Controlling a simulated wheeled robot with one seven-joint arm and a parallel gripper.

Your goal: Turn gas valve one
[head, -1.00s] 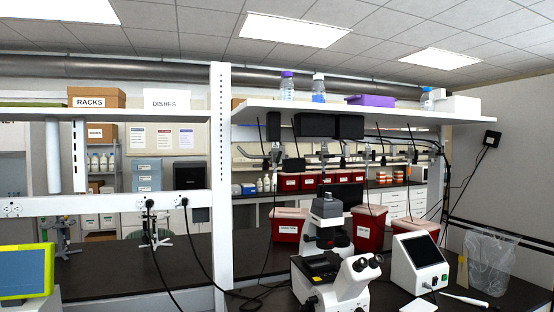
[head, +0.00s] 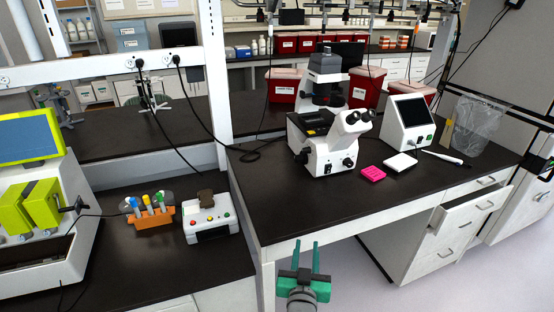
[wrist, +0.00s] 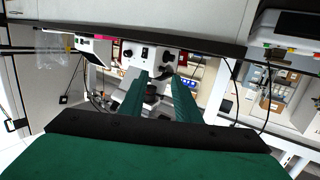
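My gripper (head: 306,260) is at the bottom middle of the head view, in front of the bench edge, its green fingers pointing up and apart with nothing between them. The fingers also show apart in the wrist view (wrist: 157,95), with the microscope beyond them. I cannot make out gas valve one or its label. Some small fittings and hoses show at the very top edge of the head view, under the shelf, mostly cut off.
A microscope (head: 336,140), a white device with a screen (head: 408,122) and a pink rack (head: 372,174) stand on the right bench. A drawer (head: 470,208) sticks out below. An orange tube rack (head: 155,214) and a button box (head: 209,216) are on the left bench.

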